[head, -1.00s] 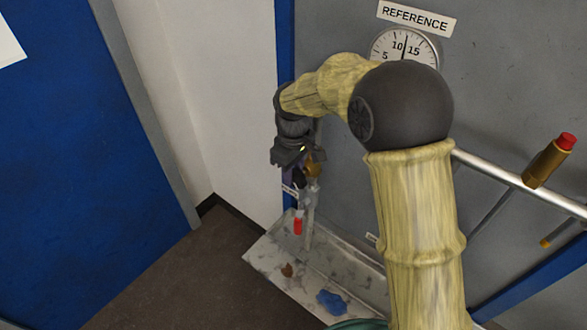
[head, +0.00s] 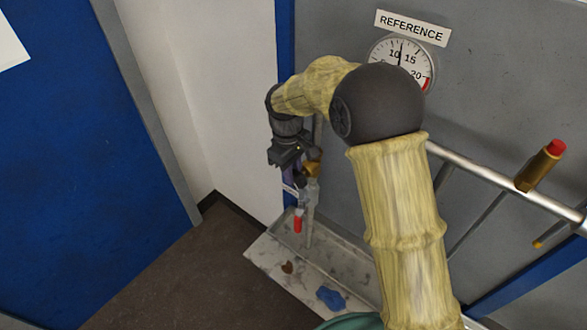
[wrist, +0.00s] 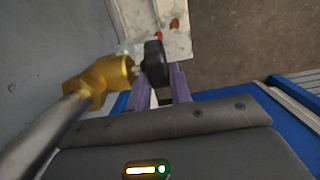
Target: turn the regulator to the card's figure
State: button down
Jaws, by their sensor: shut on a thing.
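The regulator is a brass body with a black knob (wrist: 155,64); the brass part (wrist: 98,80) joins a grey pipe in the wrist view. My gripper (wrist: 163,85) has purple fingers shut on the black knob. In the head view my gripper (head: 293,183) is low beside the panel's left edge, with a bit of the brass body (head: 313,168) behind it. The round gauge (head: 403,62) under the REFERENCE label (head: 411,28) has its needle between 10 and 15; my arm covers its lower part. A white sheet (head: 10,42) at the upper left shows no readable figure.
Below the gripper a small red-handled tap (head: 298,221) hangs over a stained tray (head: 275,262) holding a blue cloth (head: 332,298). A brass fitting with a red cap (head: 541,166) stands on the pipe at right. A white wall (head: 190,100) is close on the left.

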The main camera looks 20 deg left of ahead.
jog(key=c, duration=1.5)
grip_release()
jog(key=shift+w+a, duration=0.1)
jog(key=shift+c, duration=0.2)
notch_tip(320, 180, up, 17)
jog(key=a+b, duration=0.1)
jog(key=b, duration=0.1)
jog(key=shift+w+a+r+b, duration=0.2)
jog(key=shift+w+a+b, duration=0.1)
jog(key=shift+w+a, duration=0.05)
jog(key=shift+f, duration=0.1)
